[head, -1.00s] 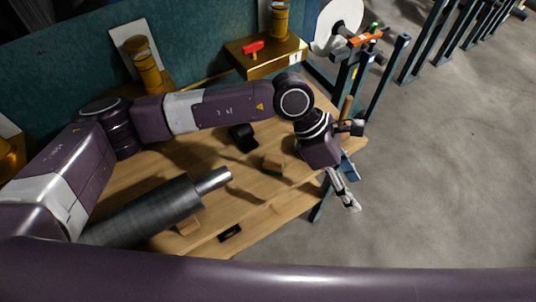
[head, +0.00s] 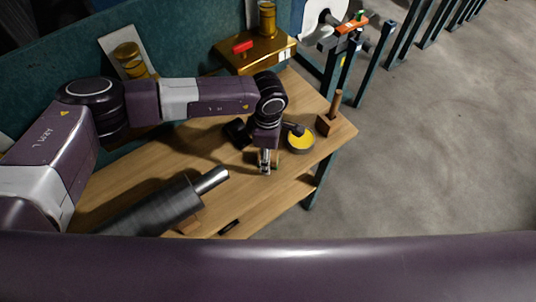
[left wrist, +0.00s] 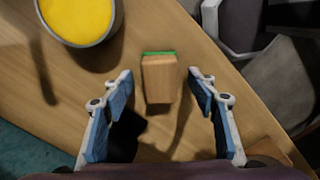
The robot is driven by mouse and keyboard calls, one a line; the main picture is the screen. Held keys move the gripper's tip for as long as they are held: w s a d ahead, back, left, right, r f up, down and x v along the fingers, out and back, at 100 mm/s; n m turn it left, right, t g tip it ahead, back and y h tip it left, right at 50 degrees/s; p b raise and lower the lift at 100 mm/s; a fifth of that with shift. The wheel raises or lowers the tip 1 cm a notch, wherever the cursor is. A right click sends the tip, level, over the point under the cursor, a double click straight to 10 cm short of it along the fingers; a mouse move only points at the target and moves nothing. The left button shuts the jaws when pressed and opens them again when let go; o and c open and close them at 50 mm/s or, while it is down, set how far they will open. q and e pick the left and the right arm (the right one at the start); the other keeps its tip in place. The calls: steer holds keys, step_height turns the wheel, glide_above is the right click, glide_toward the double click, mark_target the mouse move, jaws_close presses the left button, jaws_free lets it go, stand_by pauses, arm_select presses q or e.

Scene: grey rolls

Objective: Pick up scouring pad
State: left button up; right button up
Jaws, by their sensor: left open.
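The scouring pad (left wrist: 158,80) is a small wooden block with a green edge, lying on the wooden workbench (head: 140,178). In the left wrist view it sits between the two blue-padded fingers, with a gap on each side. My left gripper (head: 265,168) points down over the bench and is open and empty. In the head view the gripper mostly hides the pad. My right gripper is not in view.
A round tin with yellow contents (head: 301,141) stands just right of the gripper. A grey metal roll (head: 150,210) lies at the front left. A wooden-handled block (head: 328,118) is at the right corner. A dark object (head: 237,132) lies behind.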

arm_select(q)
steer(key=shift+f, duration=0.3)
steer(key=c, duration=1.4)
steer(key=shift+r, duration=0.15)
step_height(320, 180, up, 20)
steer(key=b, duration=0.5)
steer(key=shift+d, duration=0.1)
steer(key=o, duration=0.7)
steer(key=c, duration=0.4)
steer(key=shift+c, duration=0.2)
